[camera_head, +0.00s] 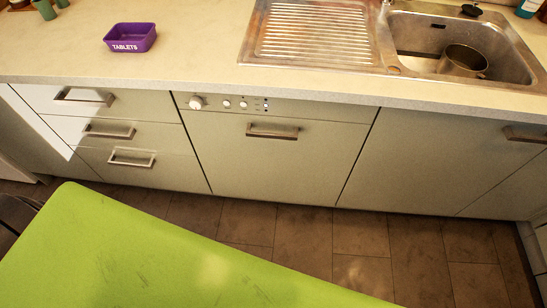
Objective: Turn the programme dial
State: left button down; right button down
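The programme dial (196,102) is a round pale knob at the left end of the control strip on the dishwasher (275,150). Two small round buttons (235,104) and a small dark display or light row (266,104) sit to its right. The dishwasher door is closed, flush with the cabinets, with a metal bar handle (272,131) below the strip. The dial's pointer mark is too small to read. Neither of my grippers is in view.
A lime-green flat surface (150,260) fills the lower left, with tiled floor (360,240) between it and the cabinets. Drawers (110,130) are left of the dishwasher. On the counter (190,65) stand a purple TABLETS box (130,37) and a sink (420,30) holding a pot (463,61).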

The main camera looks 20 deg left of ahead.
aim_at(196, 103)
jog(key=u, duration=1.25)
